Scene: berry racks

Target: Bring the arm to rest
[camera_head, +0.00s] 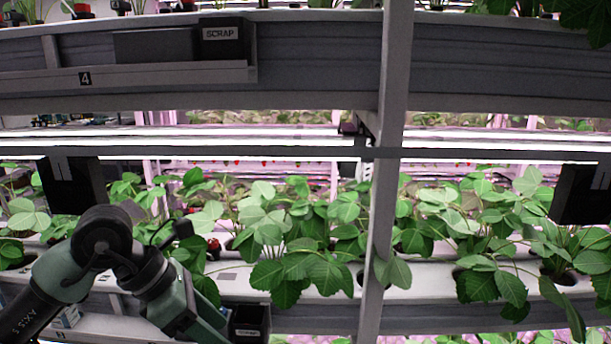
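My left arm (104,243) comes in from the lower left, bends at a dark joint, and runs down to the right to the bottom edge. Its gripper fingers do not show in the picture. My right arm and gripper are not in view. I cannot see anything held.
Leafy strawberry plants (300,255) grow from a white gutter (425,285) behind a pale upright post (384,170). A dark scrap bin (249,322) stands close to my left arm's lower end. Another scrap bin (222,50) sits on the upper shelf. Dark boxes hang at both sides.

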